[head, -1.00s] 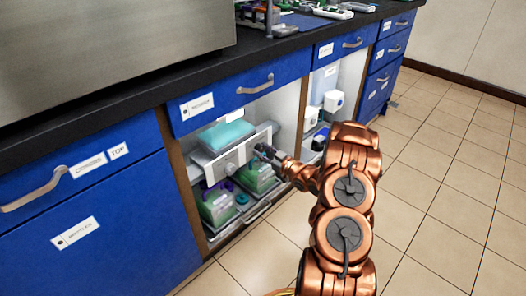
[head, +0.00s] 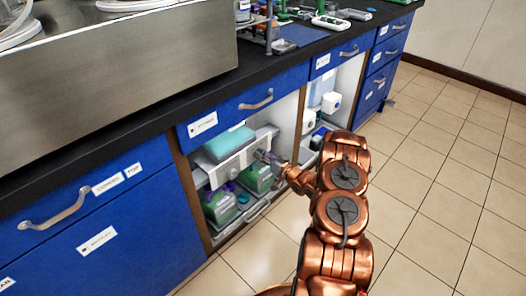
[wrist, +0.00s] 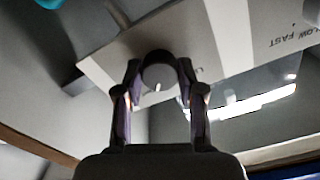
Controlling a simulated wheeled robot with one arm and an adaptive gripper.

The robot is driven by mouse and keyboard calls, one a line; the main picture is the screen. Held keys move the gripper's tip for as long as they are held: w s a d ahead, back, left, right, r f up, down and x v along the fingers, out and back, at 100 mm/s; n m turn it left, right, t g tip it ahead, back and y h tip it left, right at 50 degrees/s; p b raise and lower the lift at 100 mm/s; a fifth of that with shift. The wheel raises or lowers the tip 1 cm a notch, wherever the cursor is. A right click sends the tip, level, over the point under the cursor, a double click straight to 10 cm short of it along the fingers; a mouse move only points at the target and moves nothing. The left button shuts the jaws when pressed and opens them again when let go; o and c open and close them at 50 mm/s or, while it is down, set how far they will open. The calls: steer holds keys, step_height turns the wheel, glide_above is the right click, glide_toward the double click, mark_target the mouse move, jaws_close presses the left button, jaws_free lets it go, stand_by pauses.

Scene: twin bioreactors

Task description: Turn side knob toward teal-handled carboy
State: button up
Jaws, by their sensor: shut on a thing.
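The side knob (wrist: 158,73) is dark and round, on the pale front panel of a unit inside the open cabinet. Its white pointer mark faces the bottom of the wrist view. My gripper (wrist: 158,68) is shut on the knob, with one finger on each side. In the head view my gripper (head: 264,156) reaches the right part of the white panel (head: 216,175) and hides the knob. Two green carboys, one at left (head: 220,208) and one at right (head: 261,179), stand below the panel. Purple and teal parts show near them, but which handle belongs to which is unclear.
A teal block (head: 229,142) lies on top of the unit. The cabinet's wooden divider (head: 299,125) is right of my gripper, and a blue drawer (head: 245,105) is above. White containers (head: 331,103) stand in the right bay. The tiled floor (head: 430,200) is clear.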

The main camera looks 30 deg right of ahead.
steer(key=shift+m+p, duration=0.35)
steer(key=shift+m, duration=0.25)
steer(key=o, duration=1.1)
steer(key=shift+o, duration=0.2)
steer(key=v, duration=1.2)
steer(key=shift+s+m, duration=0.1)
steer(key=shift+m, duration=0.2)
